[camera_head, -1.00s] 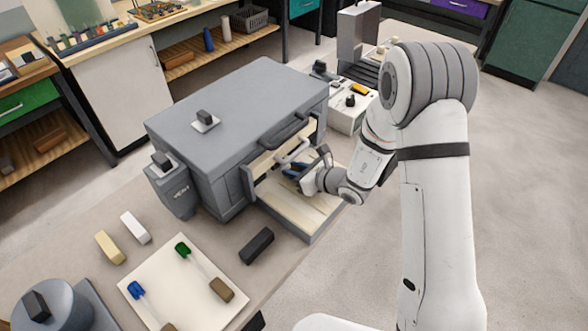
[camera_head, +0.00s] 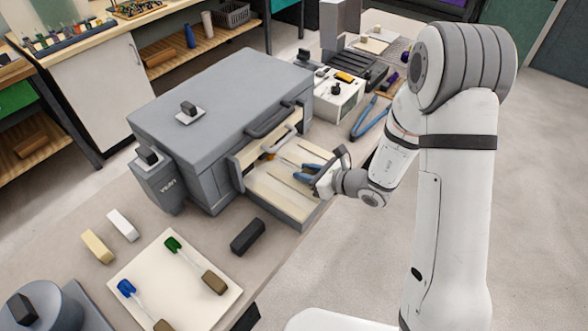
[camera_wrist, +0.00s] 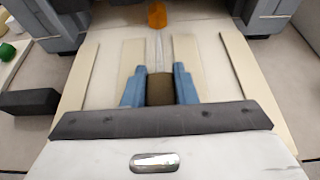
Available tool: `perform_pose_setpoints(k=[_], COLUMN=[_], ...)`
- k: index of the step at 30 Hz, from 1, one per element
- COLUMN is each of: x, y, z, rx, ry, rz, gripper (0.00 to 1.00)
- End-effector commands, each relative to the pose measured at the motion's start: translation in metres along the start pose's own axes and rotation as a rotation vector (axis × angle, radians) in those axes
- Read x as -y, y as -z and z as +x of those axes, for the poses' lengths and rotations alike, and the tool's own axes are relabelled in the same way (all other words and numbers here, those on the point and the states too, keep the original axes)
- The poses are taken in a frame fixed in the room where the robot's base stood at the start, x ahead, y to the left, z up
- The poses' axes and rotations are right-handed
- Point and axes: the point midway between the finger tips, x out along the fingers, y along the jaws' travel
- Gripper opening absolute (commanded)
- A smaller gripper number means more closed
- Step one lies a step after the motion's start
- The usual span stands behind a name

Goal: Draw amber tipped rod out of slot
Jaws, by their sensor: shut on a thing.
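The clear rod (camera_wrist: 158,45) has an amber tip (camera_wrist: 157,15) and a brown handle (camera_wrist: 160,90). My gripper (camera_wrist: 158,76) is shut on the brown handle, with a blue finger on each side. In the head view my gripper (camera_head: 308,172) is over the cream shelf (camera_head: 285,203) in front of the grey box (camera_head: 215,110). The amber tip shows in the head view (camera_head: 270,155) near the mouth of the slot. The rod points toward the opening, between two pale rails (camera_wrist: 186,55). I cannot tell exactly how far the tip is from the slot's edge.
A white board (camera_head: 165,262) at the front left carries rods with blue and green tips. A black block (camera_head: 248,237) lies between board and shelf. Blue-handled pliers (camera_head: 368,118) and a white box (camera_head: 338,98) are behind my arm. A handle bar (camera_head: 275,120) overhangs the opening.

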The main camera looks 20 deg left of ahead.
Motion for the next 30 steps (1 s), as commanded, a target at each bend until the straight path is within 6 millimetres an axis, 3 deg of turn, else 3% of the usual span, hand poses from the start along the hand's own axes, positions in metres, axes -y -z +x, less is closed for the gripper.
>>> perform_pose_setpoints(k=[9,20,21,27,30], x=[0.001,-0.001,-0.001,-0.002,-0.001], y=[0.008,0.008,0.008,0.007,0.006], z=[-0.017,-0.017,-0.017,-0.017,-0.019], rx=[-0.002,-0.002,-0.002,-0.001,-0.001], ry=[-0.006,-0.011,-0.012,-0.012,-0.012], rz=[-0.002,-0.005,-0.005,-0.005,-0.006], gripper=[0.01,0.01,0.28,0.45,0.46])
